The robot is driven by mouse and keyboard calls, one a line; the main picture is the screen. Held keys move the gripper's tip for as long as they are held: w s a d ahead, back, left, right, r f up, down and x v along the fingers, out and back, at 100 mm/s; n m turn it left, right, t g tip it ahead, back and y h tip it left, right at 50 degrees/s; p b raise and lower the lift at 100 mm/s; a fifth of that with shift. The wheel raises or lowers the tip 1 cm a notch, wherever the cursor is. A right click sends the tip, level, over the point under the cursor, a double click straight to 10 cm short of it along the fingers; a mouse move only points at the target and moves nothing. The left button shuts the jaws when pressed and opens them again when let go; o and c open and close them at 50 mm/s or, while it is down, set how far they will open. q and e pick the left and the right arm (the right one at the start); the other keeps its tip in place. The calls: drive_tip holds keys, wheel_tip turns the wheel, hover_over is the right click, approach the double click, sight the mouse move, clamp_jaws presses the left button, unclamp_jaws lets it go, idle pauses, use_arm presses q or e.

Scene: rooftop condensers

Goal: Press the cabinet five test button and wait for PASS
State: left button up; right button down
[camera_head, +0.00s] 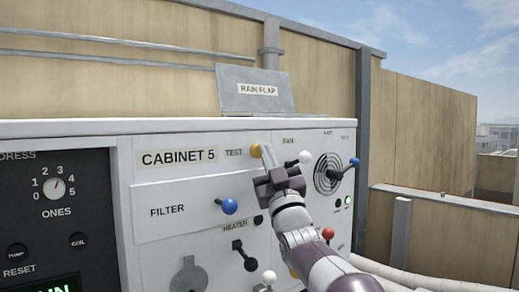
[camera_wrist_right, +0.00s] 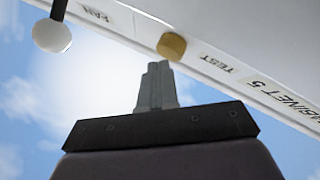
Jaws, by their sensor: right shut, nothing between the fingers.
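The white panel labelled CABINET 5 (camera_head: 180,157) faces me in the head view. Its yellow TEST button (camera_head: 256,150) is right of the TEST label. My right gripper (camera_head: 267,152) is shut and empty, with its fingertips close beside the button's right side. In the right wrist view the button (camera_wrist_right: 171,46) sits just beyond the shut fingertips (camera_wrist_right: 157,66); a small gap shows there. I cannot tell from the head view whether they touch. A lamp with a green glow (camera_head: 348,201) shows at the panel's right; its label is too small to read. My left gripper is not in view.
A white-knobbed FAN lever (camera_head: 304,157) is just right of my fingers, also seen in the wrist view (camera_wrist_right: 51,36). A blue FILTER knob (camera_head: 229,206), a black HEATER lever (camera_head: 245,255) and a red knob (camera_head: 328,233) stick out nearby. A RAIN FLAP plate (camera_head: 255,90) stands above.

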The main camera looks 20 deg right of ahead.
drive_tip(key=shift+w+a, duration=0.2)
drive_tip(key=shift+w, duration=0.35)
idle(0.9)
drive_tip(key=shift+s+d+b, duration=0.3)
drive_tip(key=shift+s+b, duration=0.5)
drive_tip(key=shift+s, duration=0.15)
drive_tip(key=s+b, duration=0.1)
drive_tip(key=s+d+b, duration=0.1)
drive_tip(key=s, duration=0.1)
drive_tip(key=s+b, duration=0.1)
drive_tip(key=shift+s+d+b, duration=0.3)
drive_tip(key=shift+s+d, duration=0.05)
